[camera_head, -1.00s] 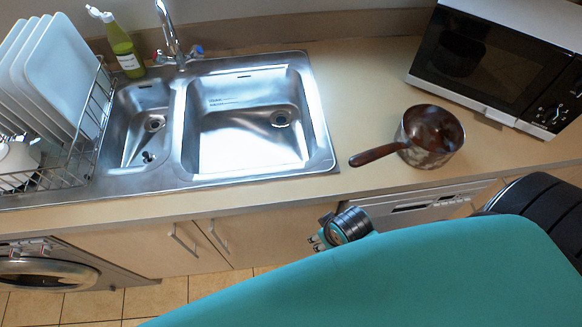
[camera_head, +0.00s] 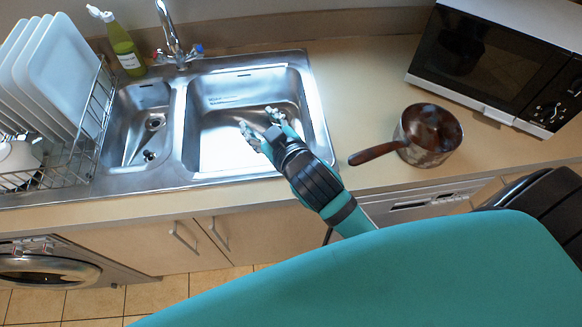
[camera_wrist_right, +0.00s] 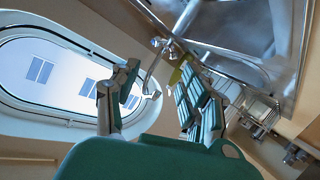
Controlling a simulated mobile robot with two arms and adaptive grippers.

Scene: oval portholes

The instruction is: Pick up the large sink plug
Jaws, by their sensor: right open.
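The sink (camera_head: 215,160) has a large right basin and a small left basin; the sink also shows in the wrist view (camera_wrist_right: 235,25). A round drain fitting showed in the large basin one second ago. My right gripper and arm now cover that spot, so I cannot make out a large plug there. My right gripper (camera_head: 258,118) is open over the large basin, with its fingers pointing up and left. It is empty in the wrist view (camera_wrist_right: 157,75), where no plug shows between the fingers. My left gripper is not in view.
A brown saucepan (camera_head: 426,152) stands right of the sink, its handle toward the basin. A microwave (camera_head: 490,60) is at back right. A tap (camera_head: 172,40), a green bottle (camera_head: 123,48) and a dish rack (camera_head: 72,165) with plates border the sink.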

